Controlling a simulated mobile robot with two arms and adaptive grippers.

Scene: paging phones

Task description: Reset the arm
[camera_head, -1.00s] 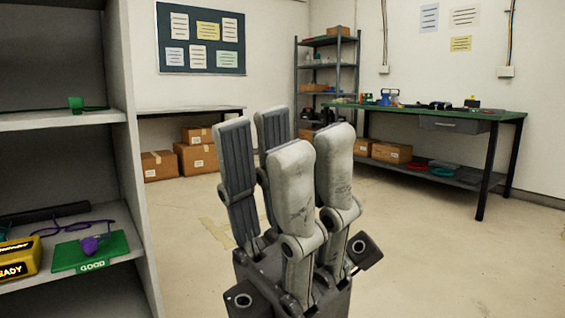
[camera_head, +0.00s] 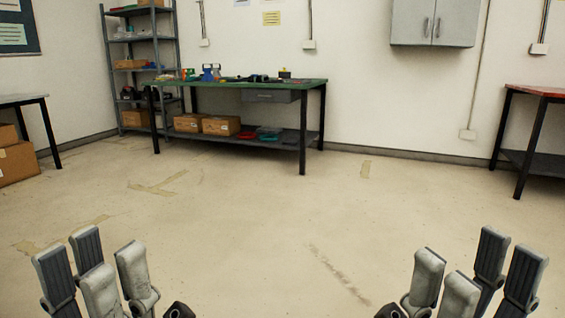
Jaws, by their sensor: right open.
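My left gripper (camera_head: 89,252) stands at the lower left of the head view with its fingers pointing up. Its dark-padded fingers and its pale fingers are apart, and nothing shows between them. My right gripper (camera_head: 479,254) stands at the lower right, also fingers up, open and empty. The two grippers are far apart and roughly mirror each other. The lower parts of both are cut off by the bottom edge of the picture.
Wide bare floor (camera_head: 260,220) lies ahead. A green-topped workbench (camera_head: 235,84) with small items stands at the back wall, beside a grey shelf rack (camera_head: 107,60). A red-topped table (camera_head: 538,91) is at right. Cardboard boxes (camera_head: 15,162) sit at far left.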

